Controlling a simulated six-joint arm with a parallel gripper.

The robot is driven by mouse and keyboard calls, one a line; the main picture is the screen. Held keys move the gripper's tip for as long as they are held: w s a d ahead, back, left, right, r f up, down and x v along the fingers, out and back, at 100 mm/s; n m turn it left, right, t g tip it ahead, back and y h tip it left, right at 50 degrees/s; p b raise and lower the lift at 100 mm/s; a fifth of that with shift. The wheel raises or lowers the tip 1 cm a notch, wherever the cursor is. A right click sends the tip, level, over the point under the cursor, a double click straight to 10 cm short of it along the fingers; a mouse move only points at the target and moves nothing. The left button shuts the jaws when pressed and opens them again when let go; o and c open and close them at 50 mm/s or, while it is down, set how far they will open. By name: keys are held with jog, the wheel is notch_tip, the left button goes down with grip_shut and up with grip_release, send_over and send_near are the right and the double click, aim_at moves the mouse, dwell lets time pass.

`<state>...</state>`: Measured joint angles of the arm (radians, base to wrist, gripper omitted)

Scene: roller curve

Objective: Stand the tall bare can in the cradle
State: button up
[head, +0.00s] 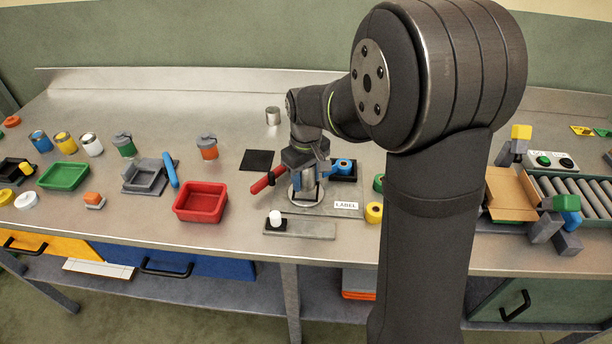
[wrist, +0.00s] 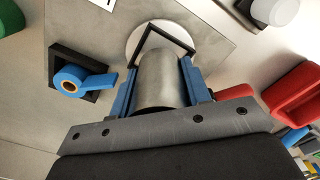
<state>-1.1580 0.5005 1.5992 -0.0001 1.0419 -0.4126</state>
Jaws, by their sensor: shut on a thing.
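My gripper (head: 306,182) is shut on a bare metal can (wrist: 158,82), with its blue fingers on either side of the can in the wrist view. The can's far end points at the cradle, a thin black angled frame (wrist: 151,38) on a pale round disc (wrist: 135,42). The disc also shows below my gripper in the head view (head: 294,197). The can overlaps the cradle in the wrist view; I cannot tell whether it touches the disc. In the head view my gripper mostly hides the can.
The plate with a label (head: 346,205) lies around the disc. A red handle (head: 262,184) lies close to my gripper on the left. A red tray (head: 201,202) and another bare can (head: 273,116) stand apart.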

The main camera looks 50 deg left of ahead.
jog(key=shift+d+f, duration=0.1)
jog(key=shift+f, duration=1.05)
dwell(1.5)
jog(key=o, duration=0.9)
jog(key=shift+c, duration=1)
jog(key=shift+o, duration=0.5)
jog(key=shift+s+f, duration=0.1)
jog(key=shift+r, duration=0.35)
jog(key=shift+o, duration=1)
jog(key=shift+r, duration=4.35)
jog(key=shift+f, duration=0.1)
jog(key=shift+f, duration=3.65)
